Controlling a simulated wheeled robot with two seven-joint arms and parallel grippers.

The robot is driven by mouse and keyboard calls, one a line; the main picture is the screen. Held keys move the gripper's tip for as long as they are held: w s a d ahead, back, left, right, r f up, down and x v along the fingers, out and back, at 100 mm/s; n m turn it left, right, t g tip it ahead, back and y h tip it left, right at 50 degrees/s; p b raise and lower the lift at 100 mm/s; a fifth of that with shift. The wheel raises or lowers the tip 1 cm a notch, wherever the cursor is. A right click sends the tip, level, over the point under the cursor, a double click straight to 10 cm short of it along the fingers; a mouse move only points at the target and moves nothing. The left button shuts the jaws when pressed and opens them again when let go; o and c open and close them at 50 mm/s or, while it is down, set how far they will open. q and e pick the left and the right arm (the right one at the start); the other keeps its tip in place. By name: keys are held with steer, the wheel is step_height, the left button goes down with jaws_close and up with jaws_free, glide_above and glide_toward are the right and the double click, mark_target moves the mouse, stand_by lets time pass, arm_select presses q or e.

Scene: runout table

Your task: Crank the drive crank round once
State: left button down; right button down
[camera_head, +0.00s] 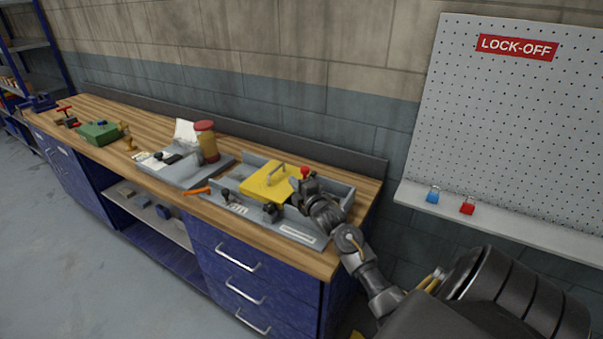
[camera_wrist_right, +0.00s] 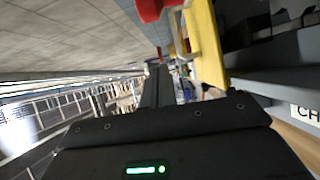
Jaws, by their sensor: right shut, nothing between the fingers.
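A grey machine tray (camera_head: 335,193) with a yellow cover (camera_head: 270,182) stands at the right end of the workbench. A red knob (camera_head: 305,171) shows at the right of the cover, and it seems to be the drive crank's handle; the crank arm itself is hidden. My right gripper (camera_head: 298,184) is shut and empty, over the tray, close beside the red knob and the cover. In the right wrist view, the red knob (camera_wrist_right: 150,8) and the yellow cover (camera_wrist_right: 207,45) are at the top, near the dark fingers. Contact cannot be told. My left gripper is out of view.
Black knobs (camera_head: 270,209) sit along the tray's front. Left of it are an orange-handled tool (camera_head: 196,191), a grey plate, a red-lidded jar (camera_head: 206,140) and a green block (camera_head: 99,132). A pegboard with a shelf (camera_head: 520,222) is at the right.

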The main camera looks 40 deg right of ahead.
steer(key=d+p, duration=0.1)
steer(key=d, duration=0.1)
steer(key=w+d+p, duration=0.1)
steer(key=d, duration=0.1)
steer(key=shift+w+d, duration=0.2)
steer(key=shift+w+a, duration=0.1)
